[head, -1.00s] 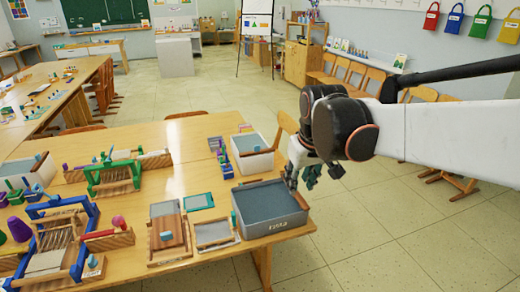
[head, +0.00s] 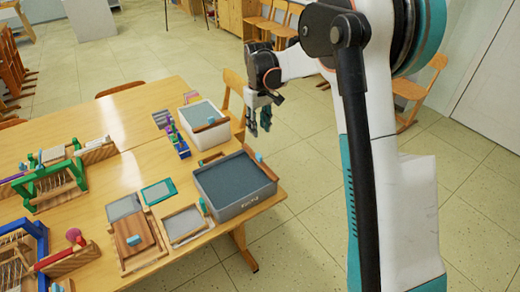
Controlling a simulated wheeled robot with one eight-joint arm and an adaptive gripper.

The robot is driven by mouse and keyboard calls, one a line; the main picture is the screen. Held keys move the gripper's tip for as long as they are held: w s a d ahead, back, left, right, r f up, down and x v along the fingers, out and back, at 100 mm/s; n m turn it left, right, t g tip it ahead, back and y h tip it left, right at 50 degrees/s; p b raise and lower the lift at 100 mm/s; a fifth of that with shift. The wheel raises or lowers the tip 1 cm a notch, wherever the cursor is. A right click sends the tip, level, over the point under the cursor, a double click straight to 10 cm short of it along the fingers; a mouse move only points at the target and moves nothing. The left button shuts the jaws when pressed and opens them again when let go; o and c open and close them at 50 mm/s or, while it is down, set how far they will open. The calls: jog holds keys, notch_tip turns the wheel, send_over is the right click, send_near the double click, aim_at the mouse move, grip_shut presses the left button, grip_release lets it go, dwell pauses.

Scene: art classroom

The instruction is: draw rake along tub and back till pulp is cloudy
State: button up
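A grey tub (head: 256,202) with a label on its front stands at the table's right corner. Its dark blue-grey contents (head: 235,183) look flat and even. A wooden bar with a blue knob (head: 259,158), possibly the rake, lies at the tub's far right rim; its teeth, if any, are hidden. My gripper (head: 259,124) hangs fingers down beyond the tub, past the table's right edge. Its dark teal fingers are apart with nothing between them. It touches neither tub nor bar.
A white tub (head: 209,139) with a wooden piece stands behind the grey one. Framed screens (head: 185,225) and a wooden board (head: 135,240) lie to the left. Small looms (head: 48,185) fill the table's left. A chair (head: 234,95) stands near my gripper.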

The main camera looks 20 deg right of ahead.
aim_at(259, 155)
notch_tip(259, 155, down, 13)
jog(key=b, duration=0.4)
jog(key=shift+f, duration=0.2)
grip_shut()
